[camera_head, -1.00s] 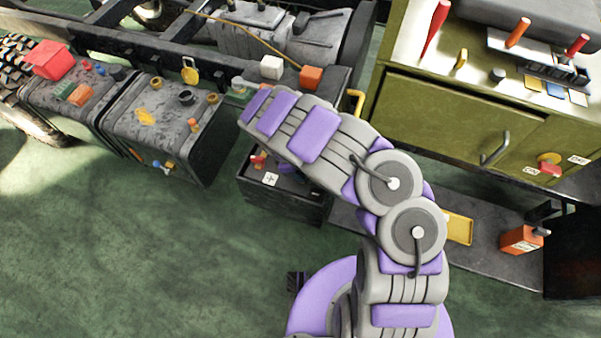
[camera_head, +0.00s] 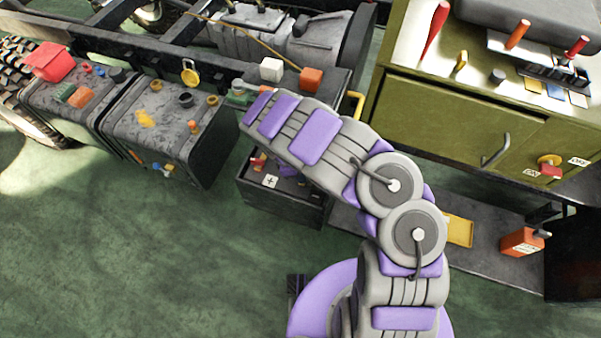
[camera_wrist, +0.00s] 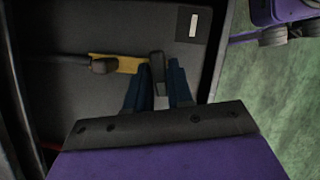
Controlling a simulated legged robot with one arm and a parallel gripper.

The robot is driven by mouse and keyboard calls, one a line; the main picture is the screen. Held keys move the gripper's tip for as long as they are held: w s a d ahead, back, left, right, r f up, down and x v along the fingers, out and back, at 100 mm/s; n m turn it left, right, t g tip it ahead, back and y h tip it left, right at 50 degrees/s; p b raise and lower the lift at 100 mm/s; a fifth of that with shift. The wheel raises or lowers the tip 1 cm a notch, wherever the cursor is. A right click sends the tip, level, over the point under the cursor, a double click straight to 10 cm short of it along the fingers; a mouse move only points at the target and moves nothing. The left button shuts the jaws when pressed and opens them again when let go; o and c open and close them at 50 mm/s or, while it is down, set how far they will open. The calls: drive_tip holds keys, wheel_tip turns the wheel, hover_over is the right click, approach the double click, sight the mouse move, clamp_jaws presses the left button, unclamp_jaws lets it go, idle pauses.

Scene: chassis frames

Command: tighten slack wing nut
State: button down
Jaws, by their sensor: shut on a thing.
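In the wrist view, my gripper (camera_wrist: 158,88) has its two blue fingers around a narrow dark grey upright piece (camera_wrist: 157,70), which looks like the wing nut. The gripper is shut on it. A yellow bar (camera_wrist: 130,63) lies just left of the fingers, with a dark rounded knob (camera_wrist: 104,65) at its left part. These sit over a dark flat top (camera_wrist: 60,25), apparently the battery. In the head view, the dark battery box (camera_head: 275,200) with a white plus label (camera_head: 270,181) stands below my arm. My arm hides most of its top, the wing nut and the fingertips.
Grey tanks (camera_head: 160,115) with small caps and parts lie left of the battery box. An olive cabinet (camera_head: 450,125) stands at the right. A dark low shelf (camera_head: 490,255) holds a yellow tray (camera_head: 459,231) and an orange can (camera_head: 520,242). Green floor is clear at front left.

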drive_tip(key=shift+r, duration=0.1)
drive_tip(key=shift+w+m+p, duration=0.1)
drive_tip(key=shift+m+p, duration=0.25)
drive_tip(key=shift+m, duration=0.25)
drive_tip(key=c, duration=1.1)
unclamp_jaws()
drive_tip(key=p+v, duration=0.1)
drive_tip(key=v, duration=0.4)
drive_tip(key=p+v, duration=0.2)
drive_tip(key=v, duration=0.4)
drive_tip(key=p+v, duration=0.2)
drive_tip(key=v, duration=0.4)
drive_tip(key=shift+w+r, duration=0.1)
drive_tip(key=shift+w, duration=0.2)
